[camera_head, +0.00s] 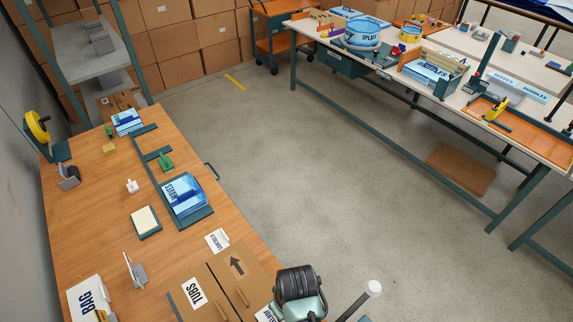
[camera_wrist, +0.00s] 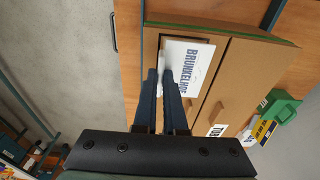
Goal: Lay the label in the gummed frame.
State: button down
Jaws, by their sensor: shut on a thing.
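The label is a white card printed "BRUNKELHOF" (camera_wrist: 188,62); part of it also shows at the bottom of the head view (camera_head: 265,314). My gripper (camera_wrist: 166,78) is shut on the label's near edge, in the wrist view. The label is over the brown cardboard box top (camera_wrist: 232,65). A dark outline, apparently the gummed frame (camera_wrist: 160,46), shows beside and behind the label. The label overlaps much of it and looks slightly turned against it. I cannot tell whether the label touches the cardboard. In the head view my wrist hides the fingertips.
The box top bears a "TUBS" label (camera_head: 193,292) and a printed arrow. Another white label (camera_head: 217,241) lies on the wooden bench (camera_head: 100,220). A green tool (camera_wrist: 272,112) is right of the box in the wrist view. Open floor (camera_head: 330,190) separates the benches.

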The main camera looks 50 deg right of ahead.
jog(key=shift+f+b, duration=0.35)
jog(key=shift+f, duration=0.25)
jog(key=c, duration=1)
grip_release()
jog(key=shift+r+p, duration=0.5)
jog(key=shift+r, duration=0.3)
notch_tip(320, 180, up, 12)
jog(key=s+b, duration=0.1)
jog(key=shift+s+a+f+b, duration=0.15)
jog(key=shift+s+f+b, duration=0.05)
jog(key=shift+b, duration=0.1)
